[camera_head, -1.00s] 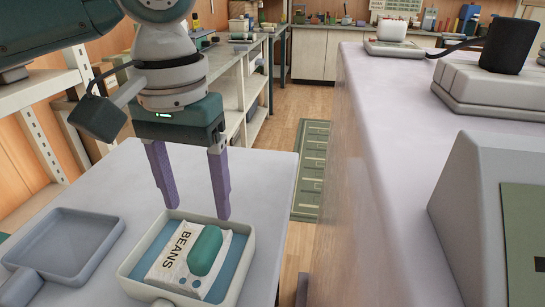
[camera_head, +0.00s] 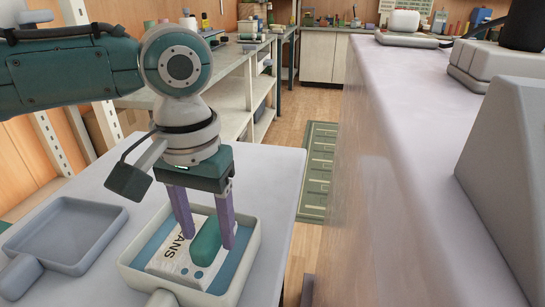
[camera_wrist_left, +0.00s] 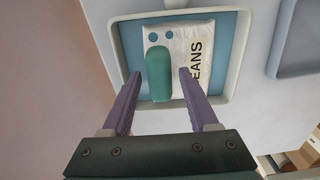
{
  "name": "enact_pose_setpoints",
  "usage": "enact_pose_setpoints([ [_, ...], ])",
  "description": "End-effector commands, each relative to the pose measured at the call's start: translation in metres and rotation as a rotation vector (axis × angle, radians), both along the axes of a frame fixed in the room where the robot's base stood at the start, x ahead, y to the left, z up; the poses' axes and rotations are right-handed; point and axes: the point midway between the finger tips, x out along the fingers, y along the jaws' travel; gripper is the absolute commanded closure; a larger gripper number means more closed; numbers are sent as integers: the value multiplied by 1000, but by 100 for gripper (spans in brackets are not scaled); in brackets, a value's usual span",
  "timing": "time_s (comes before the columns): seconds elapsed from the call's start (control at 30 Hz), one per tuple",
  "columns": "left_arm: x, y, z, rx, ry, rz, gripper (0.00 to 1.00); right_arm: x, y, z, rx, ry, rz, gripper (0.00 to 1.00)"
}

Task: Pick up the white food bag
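The white food bag (camera_head: 170,257), printed BEANS, lies flat in a cream tray with a blue bottom (camera_head: 253,246). A green rounded object (camera_head: 206,241) lies on top of the bag. My left gripper (camera_head: 211,243) is open, pointing down, with its purple fingers on either side of the green object. In the left wrist view the fingers (camera_wrist_left: 158,77) are apart, with the green object (camera_wrist_left: 159,74) between them and the bag (camera_wrist_left: 190,50) beneath. I cannot tell whether the fingertips touch the bag. My right gripper is not in view.
A grey-blue empty tray (camera_head: 70,232) stands to the left on the same pale table (camera_head: 278,172). A long pale counter (camera_head: 420,130) runs along the right, with grey equipment on it. A green rug (camera_head: 318,165) lies on the floor between them.

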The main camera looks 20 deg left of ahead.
Motion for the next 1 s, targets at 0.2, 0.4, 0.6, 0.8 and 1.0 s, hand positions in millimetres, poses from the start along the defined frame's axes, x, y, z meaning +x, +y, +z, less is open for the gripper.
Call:
enact_pose_setpoints([
  [0.2, 0, 0, 0, 0, 0, 0, 66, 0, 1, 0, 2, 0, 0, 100],
  [0.4, 0, 0, 0, 0, 0, 0, 88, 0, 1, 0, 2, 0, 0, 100],
  [0.6, 0, 0, 0, 0, 0, 0, 100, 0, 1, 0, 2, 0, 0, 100],
  [0.8, 0, 0, 0, 0, 0, 0, 100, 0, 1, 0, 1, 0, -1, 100],
  [1.0, 0, 0, 1, 0, -1, 0, 100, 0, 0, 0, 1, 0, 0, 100],
])
